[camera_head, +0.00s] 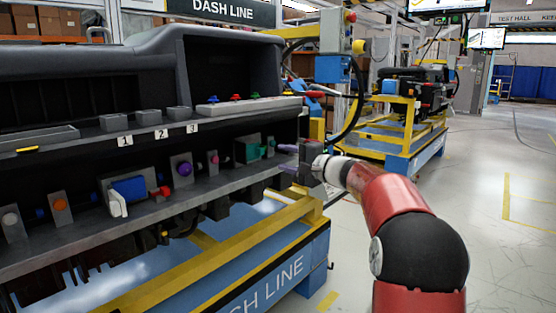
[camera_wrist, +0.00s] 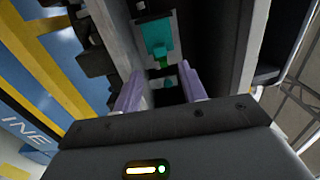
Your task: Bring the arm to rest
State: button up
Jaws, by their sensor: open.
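My gripper (camera_head: 280,157) is at the right end of the dashboard module's lower shelf (camera_head: 150,217), with its two purple fingers pointing left along the shelf. In the wrist view my gripper (camera_wrist: 162,76) is open, the fingers spread apart with nothing held between them. A teal part (camera_wrist: 158,38) with a green piece below it lies beyond the fingertips. In the head view a teal block (camera_head: 240,153) on a grey holder stands just left of my fingers, apart from them. My red arm reaches in from the lower right.
The shelf also carries a blue connector (camera_head: 128,189), a purple knob (camera_head: 184,169) and an orange knob (camera_head: 60,205). Grey bins (camera_head: 146,117) numbered 1 to 3 sit above. A blue and yellow stand (camera_head: 260,270) supports the module. Open floor (camera_head: 490,230) lies to the right.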

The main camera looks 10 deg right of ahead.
jog(key=shift+s, duration=0.1)
jog(key=s+a+f+n+g+h, duration=0.2)
jog(key=s+a+f+n+g, duration=0.3)
jog(key=s, duration=0.7)
jog(key=s+a+f+n+g+h, duration=0.1)
jog(key=s+a+f+g+h, duration=0.1)
jog(key=s+a, duration=0.65)
jog(key=s+d+f+n+h, duration=0.1)
jog(key=s+f, duration=0.3)
jog(key=s, duration=0.4)
jog(key=s+d+f+n+g+h, duration=0.1)
jog(key=s+d+f+n+h, duration=0.1)
jog(key=s, duration=0.6)
jog(key=s+d+f+n+h, duration=0.1)
jog(key=s+d+f+h, duration=0.2)
jog(key=s+d+f, duration=0.2)
jog(key=s+f, duration=0.1)
jog(key=s, duration=0.2)
jog(key=shift+d+n+g+h+p, duration=0.2)
jog(key=shift+n+g+h+p, duration=0.1)
jog(key=shift+g+h, duration=0.1)
jog(key=shift+s, duration=0.1)
